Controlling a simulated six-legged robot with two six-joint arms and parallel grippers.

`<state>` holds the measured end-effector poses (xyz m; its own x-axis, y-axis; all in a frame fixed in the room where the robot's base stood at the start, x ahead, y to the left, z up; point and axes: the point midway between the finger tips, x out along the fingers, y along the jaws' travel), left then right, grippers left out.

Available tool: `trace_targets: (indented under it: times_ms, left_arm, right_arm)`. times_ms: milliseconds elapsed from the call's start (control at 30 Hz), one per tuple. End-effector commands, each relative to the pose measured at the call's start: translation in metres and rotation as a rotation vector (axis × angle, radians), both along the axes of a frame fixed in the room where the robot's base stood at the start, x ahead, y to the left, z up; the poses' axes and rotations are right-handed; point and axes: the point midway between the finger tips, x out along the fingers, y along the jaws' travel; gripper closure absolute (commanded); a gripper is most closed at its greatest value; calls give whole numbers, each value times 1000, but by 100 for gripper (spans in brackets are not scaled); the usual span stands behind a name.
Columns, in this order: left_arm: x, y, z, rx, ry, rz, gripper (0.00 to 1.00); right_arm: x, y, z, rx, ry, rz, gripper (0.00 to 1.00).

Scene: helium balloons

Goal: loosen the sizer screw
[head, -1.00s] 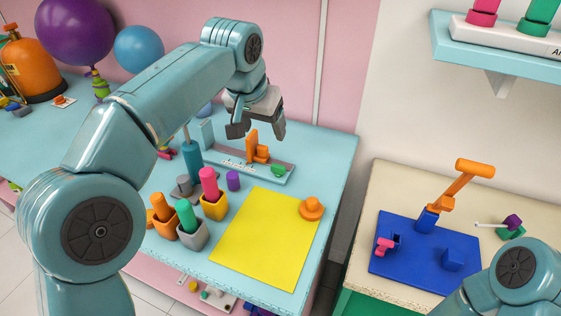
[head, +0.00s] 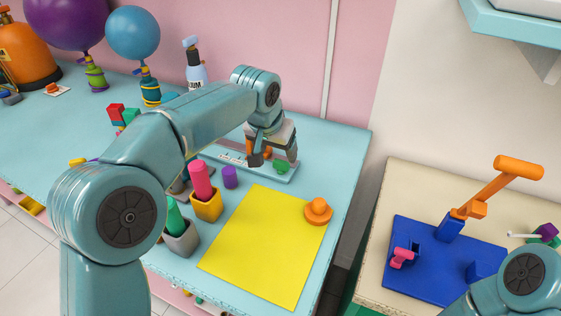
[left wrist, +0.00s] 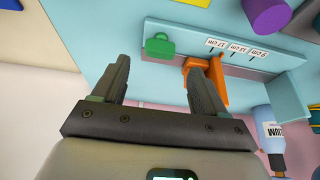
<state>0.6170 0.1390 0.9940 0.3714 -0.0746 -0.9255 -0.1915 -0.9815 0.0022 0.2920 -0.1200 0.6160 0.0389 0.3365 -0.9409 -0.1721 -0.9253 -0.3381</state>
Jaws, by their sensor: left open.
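I cannot tell which part is the screw. My left gripper (head: 273,160) is open and empty above the sizer. In the left wrist view its fingers (left wrist: 157,68) point toward the green knob, apart from it.
A yellow sheet (head: 262,245) and an orange knobbed piece (head: 318,211) lie on the table. Cups with a pink (head: 201,182) and a green marker (head: 173,218) stand left, beside a purple cylinder (head: 230,177). A spray bottle (head: 195,68) and balloons stand behind.

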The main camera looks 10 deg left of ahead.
Motion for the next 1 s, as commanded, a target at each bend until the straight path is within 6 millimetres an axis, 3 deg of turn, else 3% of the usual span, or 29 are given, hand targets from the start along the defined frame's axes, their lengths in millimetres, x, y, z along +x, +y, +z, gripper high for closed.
trace_targets:
  times_ms: [100, 300, 667, 700, 867, 1000]
  left_arm:
    - [10, -1, -25, 1, 3, 0, 28]
    - [22, -3, -49, 1, 1, 0, 28]
    - [27, -4, -56, 0, -1, 0, 28]
    - [27, -4, -56, 0, -1, 0, 31]
    - [26, -4, -56, 0, -1, 0, 83]
    - [26, -4, -56, 0, -1, 1, 84]
  right_arm:
    - [0, 0, -2, 0, 0, 0, 57]
    - [0, 0, -3, 0, 0, 0, 57]
    - [0, 0, -3, 0, 0, 0, 57]
    - [0, 0, -3, 0, 0, 0, 57]
    - [0, 0, -3, 0, 0, 0, 57]
    - [0, 0, -3, 0, 0, 0, 57]
